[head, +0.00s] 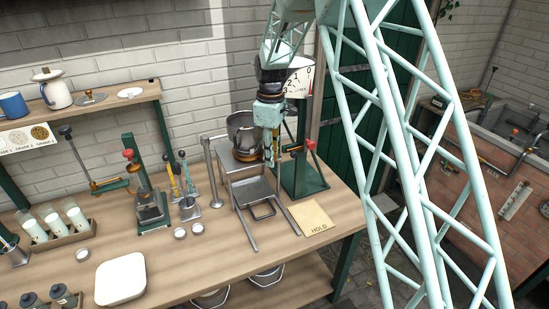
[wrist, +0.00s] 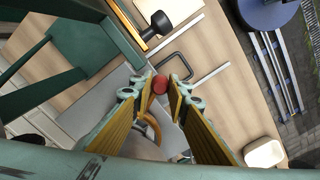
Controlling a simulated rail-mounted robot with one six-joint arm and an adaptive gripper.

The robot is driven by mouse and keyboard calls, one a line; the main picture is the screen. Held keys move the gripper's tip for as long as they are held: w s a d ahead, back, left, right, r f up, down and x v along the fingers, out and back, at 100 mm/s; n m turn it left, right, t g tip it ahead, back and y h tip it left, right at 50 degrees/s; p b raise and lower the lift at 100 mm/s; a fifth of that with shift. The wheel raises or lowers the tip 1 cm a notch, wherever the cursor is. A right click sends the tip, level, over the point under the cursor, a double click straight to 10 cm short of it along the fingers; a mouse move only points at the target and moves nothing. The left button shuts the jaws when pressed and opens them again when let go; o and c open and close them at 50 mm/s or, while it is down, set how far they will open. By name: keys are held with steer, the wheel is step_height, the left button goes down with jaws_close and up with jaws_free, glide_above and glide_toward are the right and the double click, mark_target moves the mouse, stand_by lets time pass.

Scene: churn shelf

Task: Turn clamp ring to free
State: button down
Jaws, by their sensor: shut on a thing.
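The clamp ring (head: 248,156) is a copper-orange band under a grey metal pot (head: 240,130) on a metal stand. Part of the ring also shows in the wrist view (wrist: 153,126), behind the fingers. My gripper (wrist: 160,86) has its two fingertips on either side of a small red knob (wrist: 160,84) and is shut on it. The knob appears to belong to the clamp ring, but its joint to the ring is hidden. In the head view my gripper (head: 269,150) hangs beside the pot's right side and hides the knob.
A green stand (head: 302,182) with a dial and a red-tipped lever is close on the right. A HOLD card (head: 312,217) lies in front of it. A metal post (head: 212,175) and small hand tools stand left. A white tray (head: 120,278) is at front left.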

steer(key=shift+w, duration=0.1)
steer(key=c, duration=2.5)
jaws_free()
steer(key=shift+d, duration=0.1)
steer(key=shift+r, duration=0.1)
step_height(320, 180, up, 12)
